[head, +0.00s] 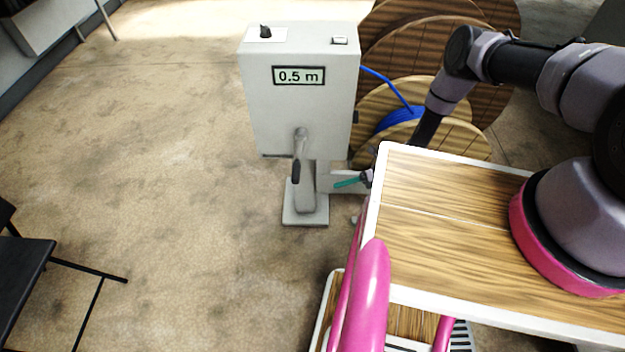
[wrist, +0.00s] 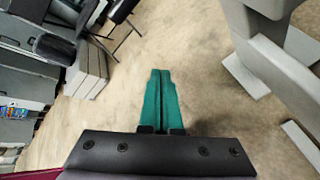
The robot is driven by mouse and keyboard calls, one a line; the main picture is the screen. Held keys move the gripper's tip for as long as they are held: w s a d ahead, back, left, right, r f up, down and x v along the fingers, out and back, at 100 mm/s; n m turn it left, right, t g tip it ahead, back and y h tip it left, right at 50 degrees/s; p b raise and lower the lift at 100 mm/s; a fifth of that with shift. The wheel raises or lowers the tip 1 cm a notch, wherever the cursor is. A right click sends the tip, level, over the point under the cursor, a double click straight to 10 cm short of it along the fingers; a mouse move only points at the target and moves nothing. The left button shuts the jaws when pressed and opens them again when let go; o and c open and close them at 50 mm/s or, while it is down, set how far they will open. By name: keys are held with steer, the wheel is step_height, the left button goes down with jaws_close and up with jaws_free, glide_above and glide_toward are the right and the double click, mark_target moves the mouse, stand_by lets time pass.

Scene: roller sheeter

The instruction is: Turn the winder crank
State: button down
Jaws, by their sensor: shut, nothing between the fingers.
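The winder (head: 297,105) is a light grey box on a post, with a display reading 0.5 m. Its grey crank (head: 305,188) hangs down from a pivot on the front face, with a dark grip (head: 296,172) on its left side. My gripper (head: 337,184) is just right of the crank's lower part, low beside the post, its teal fingers pointing left. It looks apart from the crank. In the wrist view the teal fingers (wrist: 160,72) are together with nothing between them. Grey parts of the winder show at the upper right there; which part is the crank is unclear.
Wooden cable reels (head: 433,45) stand behind and right of the winder, one with blue cable (head: 400,118). The winder's base plate (head: 305,217) is on the floor. A black chair (head: 25,270) stands at the lower left. The floor left of the winder is clear.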

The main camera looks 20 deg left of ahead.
step_height(320, 180, up, 5)
steer(key=d+n, duration=0.2)
steer(key=n, duration=0.8)
steer(key=s+a+f, duration=0.1)
steer(key=a, duration=0.5)
steer(key=s+a+f, duration=0.1)
steer(key=a, duration=0.6)
steer(key=shift+s+f+y, duration=0.25)
steer(key=shift+s+y, duration=0.1)
steer(key=shift+y, duration=0.05)
steer(key=shift+s+a+f, duration=0.1)
steer(key=shift+s+a, duration=0.05)
steer(key=shift+a, duration=0.4)
steer(key=shift+s+a+f, duration=0.1)
steer(key=shift+a, duration=0.4)
steer(key=shift+d, duration=0.1)
